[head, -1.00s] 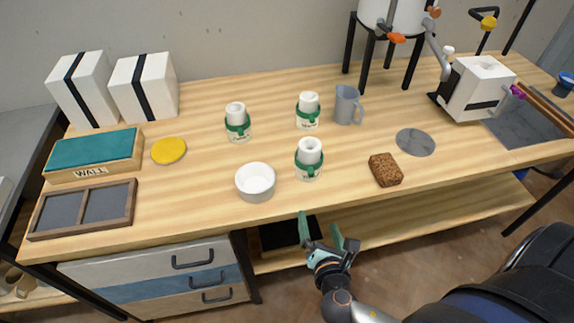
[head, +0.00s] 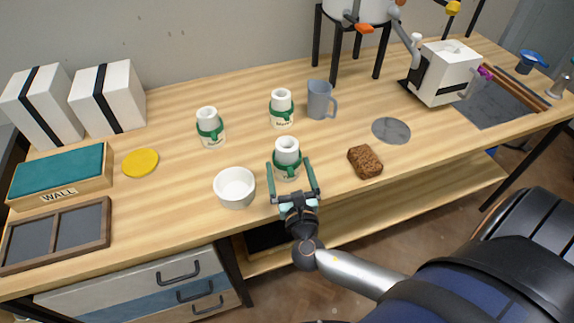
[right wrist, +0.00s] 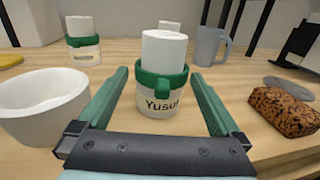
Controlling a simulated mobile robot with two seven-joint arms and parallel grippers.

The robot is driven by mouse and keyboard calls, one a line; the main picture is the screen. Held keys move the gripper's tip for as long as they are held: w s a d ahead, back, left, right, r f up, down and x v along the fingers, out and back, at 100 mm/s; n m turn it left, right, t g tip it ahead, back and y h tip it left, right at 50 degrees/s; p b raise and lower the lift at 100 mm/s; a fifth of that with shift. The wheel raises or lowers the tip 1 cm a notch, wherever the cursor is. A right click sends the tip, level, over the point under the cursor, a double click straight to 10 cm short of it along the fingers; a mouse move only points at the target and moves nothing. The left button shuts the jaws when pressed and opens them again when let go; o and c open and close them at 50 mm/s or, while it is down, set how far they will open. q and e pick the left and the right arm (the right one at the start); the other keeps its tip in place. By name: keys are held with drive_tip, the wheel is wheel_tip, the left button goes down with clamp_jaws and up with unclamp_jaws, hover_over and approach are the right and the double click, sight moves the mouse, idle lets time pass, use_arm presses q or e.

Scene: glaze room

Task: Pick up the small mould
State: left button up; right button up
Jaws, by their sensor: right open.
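Three white moulds with green bands stand upright on the wooden table: a front one (head: 287,152), a back one (head: 281,104) and a left one (head: 208,124). I cannot tell for sure which is the small one. In the right wrist view the front mould (right wrist: 162,78) carries the label "Yusuf". My right gripper (head: 291,172) is open at the table's front edge. Its two fingers point at the front mould, one on each side, with gaps between them and it. Nothing is held. My left gripper is not in view.
A white bowl (head: 235,187) stands close left of my right gripper, and a brown sponge-like block (head: 365,161) lies to the right. A grey mug (head: 320,100) stands behind. A grey disc (head: 391,130) lies flat.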

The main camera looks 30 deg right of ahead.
drive_tip(key=x, duration=0.4)
drive_tip(key=shift+w+d+f, duration=0.1)
drive_tip(key=shift+w+d, duration=0.1)
drive_tip(key=shift+w, duration=0.05)
drive_tip(key=c, duration=1.2)
drive_tip(key=shift+c, duration=0.5)
